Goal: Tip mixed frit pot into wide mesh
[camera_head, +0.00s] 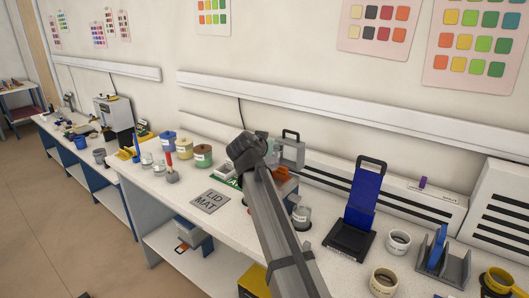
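My arm reaches up from the bottom middle over the workbench (255,228) and ends in a dark grey block. No gripper fingers show, so I cannot see whether anything is held. Three labelled pots stand behind the lid mat (210,201): a blue pot (167,138), a yellow pot (184,150) and a green pot (203,157). A small labelled jar (301,218) stands just right of my arm. The labels are too small to read, so I cannot tell which is the mixed frit pot. I cannot make out the wide mesh; my arm hides part of the bench.
A red-handled tool (170,168) stands left of the mat beside small white jars (147,160). A blue panel on a black stand (362,200) rises at right. The mat is clear.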

